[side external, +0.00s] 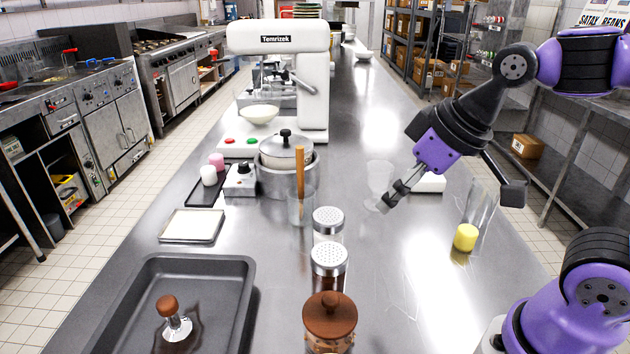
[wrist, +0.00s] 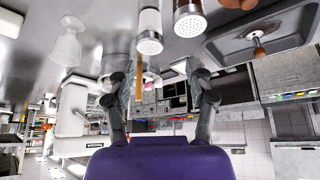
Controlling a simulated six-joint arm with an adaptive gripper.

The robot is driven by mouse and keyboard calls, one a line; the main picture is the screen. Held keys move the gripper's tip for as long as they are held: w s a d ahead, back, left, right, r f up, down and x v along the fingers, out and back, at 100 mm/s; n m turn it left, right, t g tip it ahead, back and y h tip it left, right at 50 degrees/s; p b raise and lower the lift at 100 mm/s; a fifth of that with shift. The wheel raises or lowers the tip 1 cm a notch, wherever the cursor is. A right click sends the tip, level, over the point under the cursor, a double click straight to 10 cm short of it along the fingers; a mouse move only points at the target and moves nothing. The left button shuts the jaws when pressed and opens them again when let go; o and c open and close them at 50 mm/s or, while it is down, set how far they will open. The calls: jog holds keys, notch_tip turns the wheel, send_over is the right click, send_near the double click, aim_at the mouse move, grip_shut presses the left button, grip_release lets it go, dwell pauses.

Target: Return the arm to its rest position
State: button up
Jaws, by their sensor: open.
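My gripper (side external: 392,198) is above the right half of the steel counter (side external: 400,305), pointing down and to the left in the side view. In the wrist view, the two dark fingers of my gripper (wrist: 161,75) stand wide apart with nothing held between them. A clear stemmed glass (side external: 379,176) appears right beside the fingertips in the side view. In the wrist view the glass (wrist: 67,42) is well left of the fingers, apart from them.
Two shakers (side external: 328,260) and a brown-lidded jar (side external: 330,318) stand front centre. A dark tray (side external: 125,310) holds a wooden-knobbed tool (side external: 172,318). A pot (side external: 285,165) and white mixer (side external: 280,70) stand behind. A yellow-capped clear item (side external: 466,237) is at right.

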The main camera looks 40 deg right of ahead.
jog(key=s+d, duration=0.1)
jog(key=s+d+f+m, duration=0.1)
jog(key=s, duration=0.1)
jog(key=shift+f+m+h, duration=0.1)
jog(key=shift+m+h, duration=0.2)
